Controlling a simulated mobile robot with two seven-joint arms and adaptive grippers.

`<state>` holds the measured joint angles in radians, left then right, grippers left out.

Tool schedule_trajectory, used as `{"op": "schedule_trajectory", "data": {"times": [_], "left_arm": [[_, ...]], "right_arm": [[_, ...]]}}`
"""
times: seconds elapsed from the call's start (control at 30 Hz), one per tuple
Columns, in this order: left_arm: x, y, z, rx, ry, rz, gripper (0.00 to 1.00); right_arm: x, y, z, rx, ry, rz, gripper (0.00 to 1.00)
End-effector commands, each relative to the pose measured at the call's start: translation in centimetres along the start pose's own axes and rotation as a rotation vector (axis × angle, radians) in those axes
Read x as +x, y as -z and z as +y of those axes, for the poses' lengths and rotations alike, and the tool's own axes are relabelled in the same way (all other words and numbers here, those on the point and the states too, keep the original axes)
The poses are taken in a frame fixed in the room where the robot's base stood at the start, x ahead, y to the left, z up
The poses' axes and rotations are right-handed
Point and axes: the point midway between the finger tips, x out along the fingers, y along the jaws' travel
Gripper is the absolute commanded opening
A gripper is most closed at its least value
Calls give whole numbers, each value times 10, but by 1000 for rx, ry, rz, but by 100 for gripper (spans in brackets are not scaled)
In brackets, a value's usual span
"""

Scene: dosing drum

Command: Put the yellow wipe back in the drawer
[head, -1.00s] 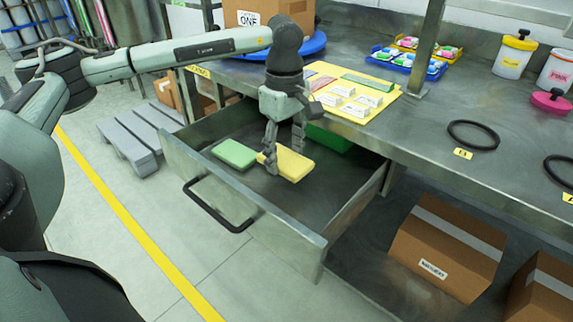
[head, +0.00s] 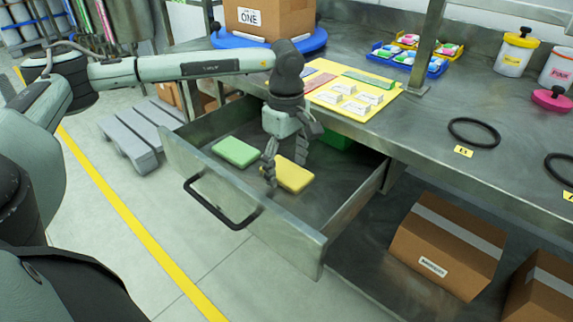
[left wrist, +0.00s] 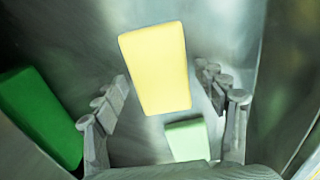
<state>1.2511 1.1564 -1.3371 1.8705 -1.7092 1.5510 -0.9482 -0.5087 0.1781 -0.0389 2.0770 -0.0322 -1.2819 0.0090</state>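The yellow wipe (head: 295,177) is inside the pulled-out metal drawer (head: 290,240), right of a light green wipe (head: 236,152), and looks to lie on the drawer floor. My left gripper (head: 283,170) points down over it, with its fingers on either side. In the left wrist view, the yellow wipe (left wrist: 157,68) sits between the spread fingers of the left gripper (left wrist: 162,82), with narrow gaps showing at both sides. The light green wipe (left wrist: 187,140) shows below it there. My right gripper is not in view.
A dark green block (head: 332,138) lies at the drawer's back, partly hidden. The bench above holds a yellow mat (head: 385,100) with white cards, a blue turntable (head: 310,42) with a box, and black rings (head: 473,132). A carton (head: 447,247) stands right of the drawer.

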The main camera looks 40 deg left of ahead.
Motion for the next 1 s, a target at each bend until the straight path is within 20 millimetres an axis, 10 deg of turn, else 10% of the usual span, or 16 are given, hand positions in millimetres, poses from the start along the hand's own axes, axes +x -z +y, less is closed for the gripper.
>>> {"op": "schedule_trajectory", "data": {"times": [0.43,1.0], "left_arm": [[-9,0,1,0,-3,0,76],[-114,0,1,0,-3,-1,76]], "right_arm": [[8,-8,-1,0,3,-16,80],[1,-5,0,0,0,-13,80]]}}
